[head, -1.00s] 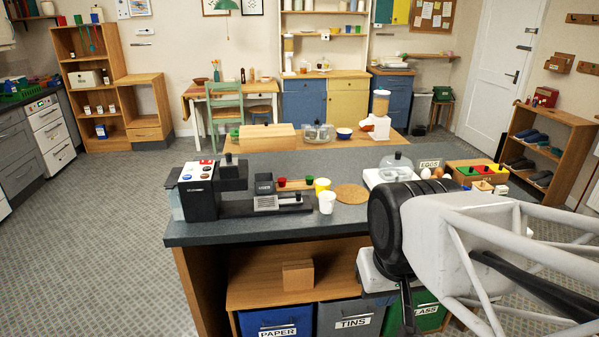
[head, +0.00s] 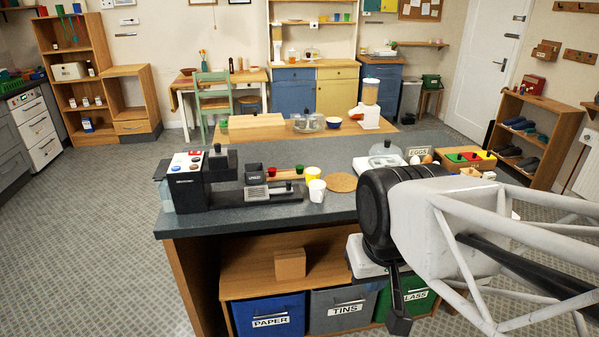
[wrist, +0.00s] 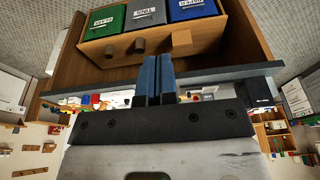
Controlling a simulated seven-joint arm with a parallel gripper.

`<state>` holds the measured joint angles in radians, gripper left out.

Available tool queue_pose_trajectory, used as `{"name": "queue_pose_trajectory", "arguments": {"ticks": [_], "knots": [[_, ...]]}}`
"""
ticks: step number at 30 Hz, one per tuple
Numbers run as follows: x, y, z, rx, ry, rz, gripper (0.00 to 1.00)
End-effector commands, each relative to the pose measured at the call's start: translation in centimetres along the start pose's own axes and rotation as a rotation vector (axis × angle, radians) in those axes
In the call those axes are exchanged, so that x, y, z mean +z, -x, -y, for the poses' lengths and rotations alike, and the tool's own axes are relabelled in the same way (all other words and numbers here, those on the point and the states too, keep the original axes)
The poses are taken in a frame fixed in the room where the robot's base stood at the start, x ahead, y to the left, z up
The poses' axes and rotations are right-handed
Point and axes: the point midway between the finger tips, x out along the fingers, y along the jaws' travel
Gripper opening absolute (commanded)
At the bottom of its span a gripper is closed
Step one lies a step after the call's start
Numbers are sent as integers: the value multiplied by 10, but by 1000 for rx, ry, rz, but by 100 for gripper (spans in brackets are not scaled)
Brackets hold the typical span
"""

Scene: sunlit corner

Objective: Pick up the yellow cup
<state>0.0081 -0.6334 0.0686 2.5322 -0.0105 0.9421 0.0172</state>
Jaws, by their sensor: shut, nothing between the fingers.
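The yellow cup (head: 312,172) stands on the dark counter (head: 240,223) in the head view, partly hidden behind a white cup (head: 317,191). My gripper (head: 398,324) hangs to the right and nearer, in front of the counter and apart from both cups. In the wrist view my gripper (wrist: 157,78) shows its two blue fingers side by side, shut and empty. They point toward the counter's front and the shelf with bins. I cannot make out the yellow cup surely in the wrist view.
A coffee machine (head: 187,180) stands on the counter to the left of the cups. A round cork mat (head: 342,182) lies to their right, and a crate with coloured blocks (head: 469,159) is farther right. Bins (head: 337,311) stand under the counter.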

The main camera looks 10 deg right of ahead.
Motion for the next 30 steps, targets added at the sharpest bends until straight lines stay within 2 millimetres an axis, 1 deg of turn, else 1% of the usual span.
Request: {"name": "queue_pose_trajectory", "arguments": {"ticks": [3,8,21,22,30], "knots": [[0,0,0,0,0,0,0],[0,0,0,0,0,0,24],[0,0,0,0,0,0,92],[0,0,0,0,0,0,94],[0,0,0,0,0,0,94]]}}
